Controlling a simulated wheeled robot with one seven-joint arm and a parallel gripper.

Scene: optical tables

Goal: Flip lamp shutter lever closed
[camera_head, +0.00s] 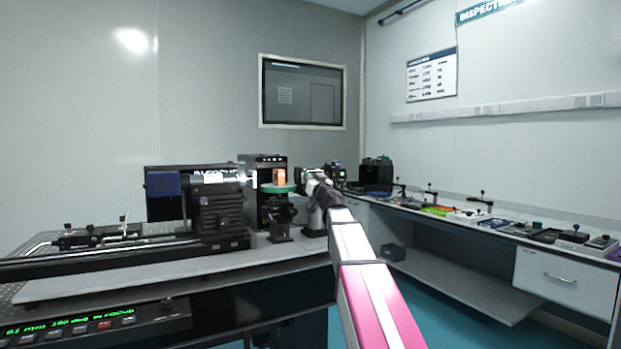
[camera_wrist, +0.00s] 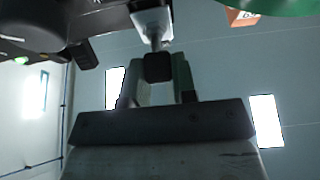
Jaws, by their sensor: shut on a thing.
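My gripper (camera_wrist: 158,82) is in the lower middle of the wrist view. Its two fingers are shut around a black knob (camera_wrist: 158,67). The knob sits at the end of a short metallic lever (camera_wrist: 153,28), which comes in from the top edge. A dark rounded housing (camera_wrist: 30,28) fills the upper left, and I cannot tell whether the lever is joined to it. In the head view my gripper (camera_head: 312,178) is beside dark equipment (camera_head: 337,178) at the end of the bench. The lever cannot be made out there.
A green round stage (camera_head: 277,188) carries an orange block (camera_head: 279,176) just left of my gripper. A large black instrument (camera_head: 218,212) stands farther left on the bench. A long side counter (camera_head: 520,232) on the right holds several small devices.

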